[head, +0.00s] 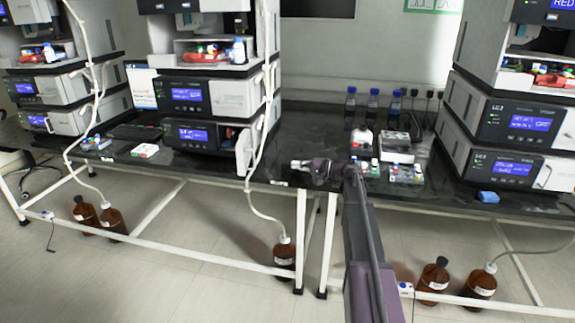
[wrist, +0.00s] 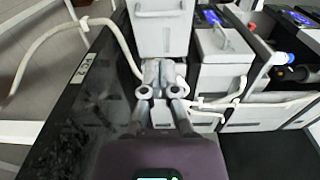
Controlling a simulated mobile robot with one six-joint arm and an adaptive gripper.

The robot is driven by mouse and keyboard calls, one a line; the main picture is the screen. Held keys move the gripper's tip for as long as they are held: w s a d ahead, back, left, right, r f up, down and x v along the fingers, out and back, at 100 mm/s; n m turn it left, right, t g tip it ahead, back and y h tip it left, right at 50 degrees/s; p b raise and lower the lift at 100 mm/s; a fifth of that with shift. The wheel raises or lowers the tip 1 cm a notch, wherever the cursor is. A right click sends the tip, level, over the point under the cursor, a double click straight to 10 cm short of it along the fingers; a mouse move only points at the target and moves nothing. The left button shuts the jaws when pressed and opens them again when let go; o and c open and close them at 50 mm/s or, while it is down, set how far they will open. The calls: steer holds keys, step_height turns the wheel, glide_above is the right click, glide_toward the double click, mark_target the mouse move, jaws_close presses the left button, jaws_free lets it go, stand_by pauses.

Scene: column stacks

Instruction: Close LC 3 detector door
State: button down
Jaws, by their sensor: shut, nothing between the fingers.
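The centre stack's lowest module (head: 192,135) has a blue display. A white door (head: 243,152) at its right end stands swung out toward the front. I cannot read whether this module is LC 3. My gripper (head: 293,164) is shut and empty, low over the black bench to the right of that door, pointing left at it with a gap between. In the wrist view my closed fingertips (wrist: 161,66) point at a white panel with a handle (wrist: 160,30), which appears to be this door. I cannot tell from the wrist view whether they touch it.
A white tube (head: 262,130) hangs beside the door and runs down to a brown bottle (head: 285,257). Small bottles and vials (head: 385,170) stand on the bench to the right of my gripper. The right stack (head: 515,120) is beyond them. The bench's front edge is close below.

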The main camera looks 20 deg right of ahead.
steer(key=x, duration=1.3)
steer(key=shift+a, duration=0.2)
steer(key=shift+d, duration=0.15)
steer(key=shift+s, duration=0.1)
